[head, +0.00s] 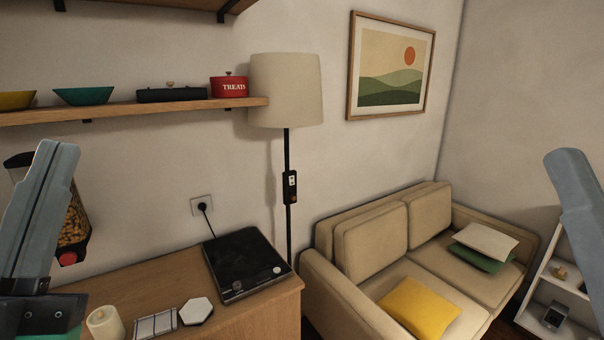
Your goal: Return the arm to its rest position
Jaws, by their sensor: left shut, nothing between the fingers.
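My left arm (45,215) rises at the left edge as a blue-grey link. The black body of my left gripper (42,314) shows at the bottom left corner, over the left end of the wooden counter. It is shut and empty, and its fingertips are not clearly visible. My right arm (582,205) shows only as a blue-grey link at the right edge. My right gripper is outside the view.
The counter (272,298) holds a white candle (104,324), a white hexagonal piece (196,311) and a black hotplate (244,263). A food dispenser (75,225) is behind my left arm. A shelf (180,107), floor lamp (286,90) and beige sofa (375,245) stand beyond.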

